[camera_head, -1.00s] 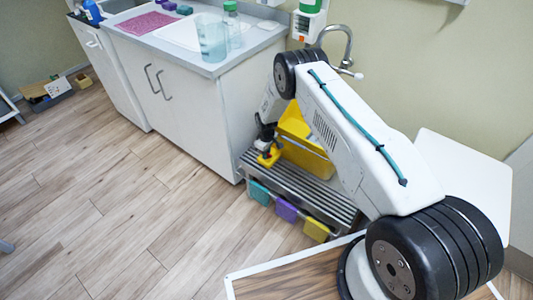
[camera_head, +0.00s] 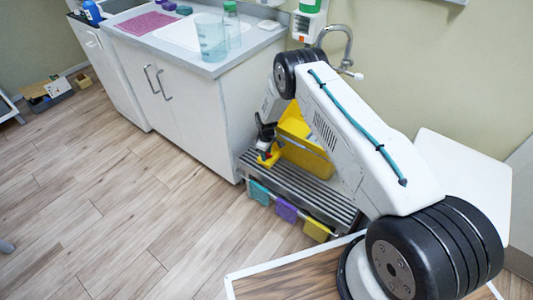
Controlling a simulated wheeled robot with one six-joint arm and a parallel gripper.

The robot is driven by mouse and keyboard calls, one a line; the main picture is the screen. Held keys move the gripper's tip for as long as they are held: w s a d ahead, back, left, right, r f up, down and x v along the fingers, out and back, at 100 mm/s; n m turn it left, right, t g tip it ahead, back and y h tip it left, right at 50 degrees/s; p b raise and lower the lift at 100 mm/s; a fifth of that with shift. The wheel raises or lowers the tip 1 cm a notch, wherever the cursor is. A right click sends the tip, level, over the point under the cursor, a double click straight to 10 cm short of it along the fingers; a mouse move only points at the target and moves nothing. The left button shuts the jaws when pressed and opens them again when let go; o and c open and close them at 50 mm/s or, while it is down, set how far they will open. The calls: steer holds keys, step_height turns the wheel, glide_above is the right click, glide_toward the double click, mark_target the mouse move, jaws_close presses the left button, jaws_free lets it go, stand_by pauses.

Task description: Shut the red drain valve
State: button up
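A yellow bucket (camera_head: 304,150) stands on a slatted grey metal bench beside the sink cabinet. A smaller yellow part (camera_head: 269,160) sticks out at its left side, low over the slats. A tiny reddish spot (camera_head: 265,155) shows there, too small to tell whether it is the drain valve's handle or how it is turned. My gripper (camera_head: 265,148) is dark and points down right at this yellow part, at the bucket's left. I cannot tell whether it touches. Its fingers are too small and too dark to tell open from shut. My arm hides the bucket's right side.
The white sink cabinet (camera_head: 185,95) stands close to the left of my gripper.

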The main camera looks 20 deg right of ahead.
step_height(320, 180, up, 8)
steer(key=shift+f, duration=0.1)
stand_by(0.4)
stand_by(0.5)
steer(key=shift+s+m, duration=0.15)
steer(key=shift+m, duration=0.15)
steer(key=s+m+g, duration=0.1)
steer(key=s+g, duration=0.1)
steer(key=s, duration=0.3)
steer(key=s+d+r+m+g, duration=0.1)
steer(key=s+r+m, duration=0.1)
steer(key=s+r, duration=0.8)
steer(key=s+r+m, duration=0.2)
steer(key=s+r, duration=0.2)
steer(key=r, duration=1.2)
steer(key=s+d+r+m+g, duration=0.1)
steer(key=s+r+m, duration=0.1)
steer(key=s+r, duration=0.75)
steer(key=s+r+m+t, duration=0.1)
steer(key=s+r+t, duration=0.4)
steer(key=s+r, duration=1.4)
steer(key=shift+s+d+m, duration=0.3)
steer(key=shift+s, duration=0.4)
